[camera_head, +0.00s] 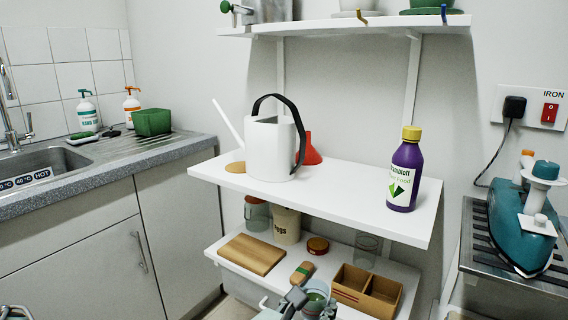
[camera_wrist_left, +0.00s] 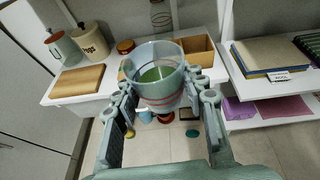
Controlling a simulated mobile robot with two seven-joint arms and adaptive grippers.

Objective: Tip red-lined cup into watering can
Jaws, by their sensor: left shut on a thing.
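The red-lined cup (camera_wrist_left: 157,78) is clear, with red lines around its lower part and something green inside. My left gripper (camera_head: 312,300) is shut on it, with one finger on each side in the left wrist view (camera_wrist_left: 160,105). The cup (camera_head: 318,289) looks roughly upright at the bottom of the head view, in front of the lower shelf. The white watering can (camera_head: 268,150) stands on the middle shelf, above and to the left of the cup. It has a black arched handle and a thin spout to the left. My right gripper does not show.
A red funnel (camera_head: 309,152) stands just behind the can, and a purple bottle (camera_head: 405,172) at the shelf's right. The middle shelf (camera_head: 345,192) is clear between them. Below are a wooden board (camera_head: 252,254) and a brown divided box (camera_head: 366,291). A teal iron (camera_head: 522,235) is at right.

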